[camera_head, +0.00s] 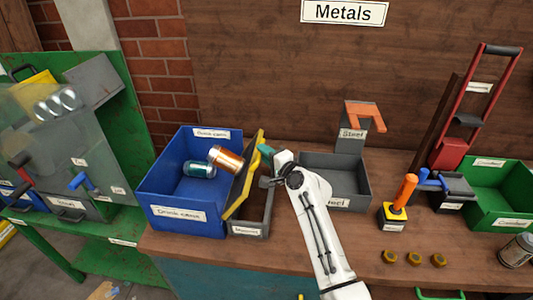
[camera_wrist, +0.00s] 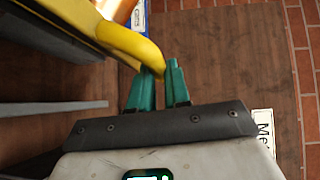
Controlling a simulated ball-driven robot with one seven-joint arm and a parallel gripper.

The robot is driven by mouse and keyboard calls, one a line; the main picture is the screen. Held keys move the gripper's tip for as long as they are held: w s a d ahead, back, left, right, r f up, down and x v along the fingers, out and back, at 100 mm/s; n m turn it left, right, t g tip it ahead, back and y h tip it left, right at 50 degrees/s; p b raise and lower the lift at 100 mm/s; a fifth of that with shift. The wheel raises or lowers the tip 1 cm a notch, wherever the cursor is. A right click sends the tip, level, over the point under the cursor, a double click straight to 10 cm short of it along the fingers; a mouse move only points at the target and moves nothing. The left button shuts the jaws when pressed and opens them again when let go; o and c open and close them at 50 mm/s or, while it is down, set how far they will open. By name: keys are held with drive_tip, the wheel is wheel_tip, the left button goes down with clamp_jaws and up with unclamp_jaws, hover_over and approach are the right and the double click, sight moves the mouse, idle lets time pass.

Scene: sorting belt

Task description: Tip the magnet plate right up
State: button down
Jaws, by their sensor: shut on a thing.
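In the wrist view the yellow handle (camera_wrist: 132,42) curves down to my gripper (camera_wrist: 160,78). My teal fingers are shut on the end of the handle. In the head view my gripper (camera_head: 266,152) is at the plate's far upper end, and my wrist hides part of the grey tray.
A teal can (camera_head: 199,170) and a copper-coloured can (camera_head: 226,158) lie in the blue bin. A grey steel bin (camera_head: 356,170) stands to the right of my arm. An orange-handled lever (camera_head: 404,192) and a green bin (camera_head: 512,190) are farther right.

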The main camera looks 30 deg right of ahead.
drive_tip(key=shift+w+a+r+y, duration=0.35)
drive_tip(key=shift+a+r, duration=0.25)
drive_tip(key=shift+r, duration=0.3)
drive_tip(key=c, duration=1.5)
unclamp_jaws()
drive_tip(key=o, duration=0.4)
drive_tip(key=shift+w+a+f, duration=0.1)
drive_tip(key=shift+w+a, duration=0.05)
drive_tip(key=shift+a, duration=0.1)
drive_tip(key=shift+s+d+f, duration=0.2)
drive_tip(key=shift+d+f, duration=0.05)
drive_tip(key=shift+d, duration=0.25)
drive_tip(key=s+d+b, duration=0.1)
drive_tip(key=s, duration=0.9)
drive_tip(key=shift+s+d+r, duration=0.15)
drive_tip(key=shift+s+d, duration=0.1)
drive_tip(key=shift+s, duration=0.1)
